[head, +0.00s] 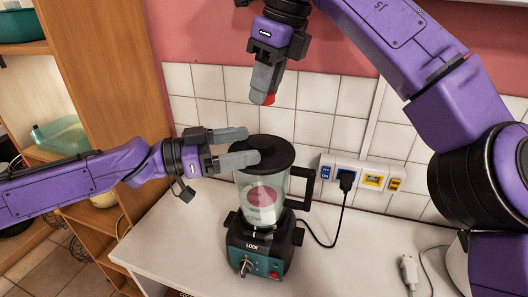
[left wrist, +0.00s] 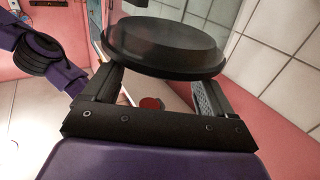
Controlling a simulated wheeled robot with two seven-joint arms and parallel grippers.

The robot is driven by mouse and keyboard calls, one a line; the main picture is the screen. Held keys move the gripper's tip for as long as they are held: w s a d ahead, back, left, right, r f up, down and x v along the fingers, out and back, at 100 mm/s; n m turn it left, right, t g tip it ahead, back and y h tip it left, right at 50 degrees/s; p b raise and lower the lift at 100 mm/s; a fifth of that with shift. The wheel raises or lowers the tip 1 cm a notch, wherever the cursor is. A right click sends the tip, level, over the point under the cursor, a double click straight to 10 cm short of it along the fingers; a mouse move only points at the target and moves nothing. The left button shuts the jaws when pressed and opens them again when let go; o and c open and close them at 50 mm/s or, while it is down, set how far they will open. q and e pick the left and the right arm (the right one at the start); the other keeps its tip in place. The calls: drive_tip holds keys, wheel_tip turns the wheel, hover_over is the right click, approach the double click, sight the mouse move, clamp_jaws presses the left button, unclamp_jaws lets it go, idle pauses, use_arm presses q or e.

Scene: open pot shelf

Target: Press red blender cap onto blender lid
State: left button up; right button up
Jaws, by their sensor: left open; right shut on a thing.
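The blender (head: 262,245) stands upright on the white counter, with a clear jar and a dark handle on its right. Its black lid (head: 278,152) sits on the jar. My left gripper (head: 245,145) is open at the lid's left side, its fingers reaching its edge and top; I cannot tell if they touch it. The lid's dark disc (left wrist: 165,45) fills the upper left wrist view, beyond the fingers (left wrist: 152,90). My right gripper (head: 264,96) points down above the lid, shut on the red cap (head: 269,100), mostly hidden by the fingers. The cap is clear of the lid.
A wall socket strip (head: 360,175) with a plugged black cable is behind the blender to the right. A white plug (head: 409,270) lies on the counter (head: 345,265). A wooden shelf (head: 105,65) stands left. The counter right of the blender is mostly free.

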use_arm(q)
drive_tip(key=shift+w+d, duration=0.1)
drive_tip(key=shift+d, duration=0.55)
use_arm(e)
drive_tip(key=shift+s+a, duration=0.1)
drive_tip(key=shift+s, duration=0.1)
use_arm(q)
drive_tip(key=shift+w+d, duration=0.1)
drive_tip(key=shift+d, duration=0.2)
use_arm(e)
drive_tip(key=shift+a, duration=0.1)
use_arm(q)
drive_tip(key=shift+w+d+f, duration=0.1)
drive_tip(key=shift+w+d, duration=0.25)
drive_tip(key=shift+w, duration=0.1)
use_arm(e)
drive_tip(key=shift+w+f, duration=0.1)
drive_tip(key=shift+w, duration=0.25)
use_arm(q)
drive_tip(key=shift+s, duration=0.2)
drive_tip(key=shift+c, duration=0.6)
use_arm(e)
drive_tip(key=shift+s, duration=0.2)
use_arm(q)
clamp_jaws()
use_arm(e)
hover_over(257, 140)
drive_tip(key=d, duration=0.1)
drive_tip(key=shift+s+f, duration=0.2)
drive_tip(key=shift+f, duration=2.25)
